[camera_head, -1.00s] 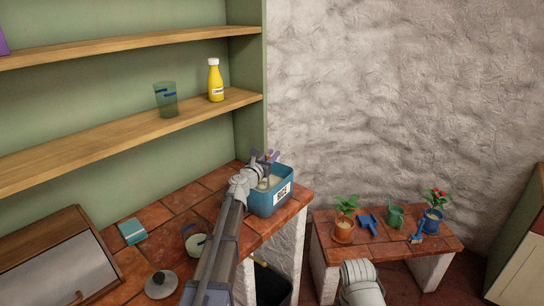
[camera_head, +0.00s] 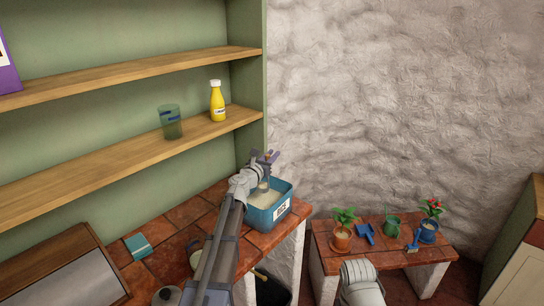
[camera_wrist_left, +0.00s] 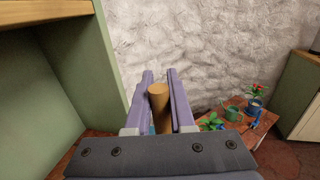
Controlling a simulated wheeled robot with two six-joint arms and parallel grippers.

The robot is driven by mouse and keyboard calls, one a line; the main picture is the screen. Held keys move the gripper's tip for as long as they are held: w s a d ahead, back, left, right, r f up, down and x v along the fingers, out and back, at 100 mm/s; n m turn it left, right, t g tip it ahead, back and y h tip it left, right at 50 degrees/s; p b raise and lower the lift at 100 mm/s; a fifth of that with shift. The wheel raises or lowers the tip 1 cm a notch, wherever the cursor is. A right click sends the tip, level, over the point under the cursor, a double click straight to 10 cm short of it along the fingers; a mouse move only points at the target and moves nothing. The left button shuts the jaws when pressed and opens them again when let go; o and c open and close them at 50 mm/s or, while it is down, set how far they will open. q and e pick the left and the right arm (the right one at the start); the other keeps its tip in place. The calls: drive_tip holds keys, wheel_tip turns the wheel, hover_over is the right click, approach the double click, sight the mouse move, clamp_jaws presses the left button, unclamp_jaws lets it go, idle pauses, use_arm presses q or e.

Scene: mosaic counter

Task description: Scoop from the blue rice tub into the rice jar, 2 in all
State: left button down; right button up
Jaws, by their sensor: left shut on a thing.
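The blue rice tub (camera_head: 261,219), with a white label and pale rice inside, stands at the right end of the tiled counter. My left gripper (camera_head: 266,158) is above the tub's back part, its purple fingers shut on a wooden handle (camera_wrist_left: 158,100), which shows between them in the left wrist view. In the head view the scoop's lower part hangs over the tub; I cannot tell whether it carries rice. The rice jar (camera_head: 193,246) is on the counter left of my left arm, which partly hides it. My right gripper is out of view.
A grey lid (camera_head: 167,297) lies near the counter's front, with a teal box (camera_head: 138,246) behind it. A glass (camera_head: 171,122) and yellow bottle (camera_head: 217,101) stand on the lower shelf. A low table (camera_head: 390,252) with plants and tools is at right.

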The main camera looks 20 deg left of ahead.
use_arm(q)
wheel_tip(320, 180, up, 4)
drive_tip(key=p, duration=0.3)
drive_tip(key=shift+f, duration=0.2)
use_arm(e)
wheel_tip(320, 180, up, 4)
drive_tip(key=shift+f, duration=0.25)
